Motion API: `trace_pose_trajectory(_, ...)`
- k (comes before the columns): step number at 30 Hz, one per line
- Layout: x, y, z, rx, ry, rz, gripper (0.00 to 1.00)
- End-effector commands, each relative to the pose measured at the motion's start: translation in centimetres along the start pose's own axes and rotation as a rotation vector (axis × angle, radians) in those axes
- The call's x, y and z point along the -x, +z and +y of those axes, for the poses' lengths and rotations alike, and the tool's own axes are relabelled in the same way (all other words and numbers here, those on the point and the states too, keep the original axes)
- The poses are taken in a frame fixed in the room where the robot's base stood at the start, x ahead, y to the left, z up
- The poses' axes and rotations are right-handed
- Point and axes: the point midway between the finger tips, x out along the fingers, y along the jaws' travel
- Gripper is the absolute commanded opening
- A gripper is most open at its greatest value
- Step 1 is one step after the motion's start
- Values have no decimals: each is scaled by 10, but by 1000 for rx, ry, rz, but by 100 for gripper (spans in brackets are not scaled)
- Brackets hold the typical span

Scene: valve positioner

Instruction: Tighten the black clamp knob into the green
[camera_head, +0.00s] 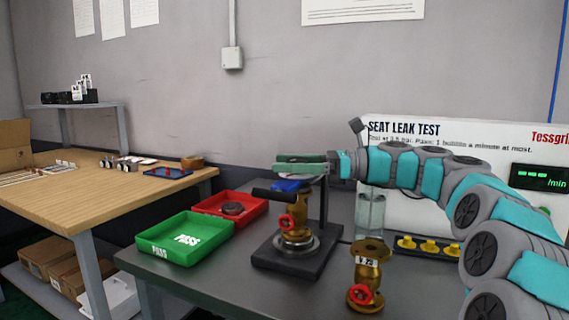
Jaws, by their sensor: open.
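A dark clamp stand (325,200) with a black base plate holds a brass valve (296,222) that has a red handwheel (286,222). A black rounded bar (273,194) sticks out to the left at the top of the clamp; I cannot tell for sure whether it is the clamp knob. My gripper (290,164) reaches in from the right, just above the clamp and the bar. Its green fingers are apart, and I see nothing held between them. No green zone or scale on the clamp can be made out.
A second brass valve (367,277) stands at the front, right of the clamp. A green PASS tray (185,257) and a red tray (208,204) with a dark round part lie left. Behind are a glass cylinder (369,213) and the white SEAT LEAK TEST panel (440,160).

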Motion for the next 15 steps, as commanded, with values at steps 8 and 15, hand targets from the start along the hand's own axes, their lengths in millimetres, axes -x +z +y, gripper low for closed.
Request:
trace_pose_trajectory(8, -9, 0, 0, 0, -1, 1, 83)
trace_pose_trajectory(15, -8, 0, 0, 0, -2, 0, 63)
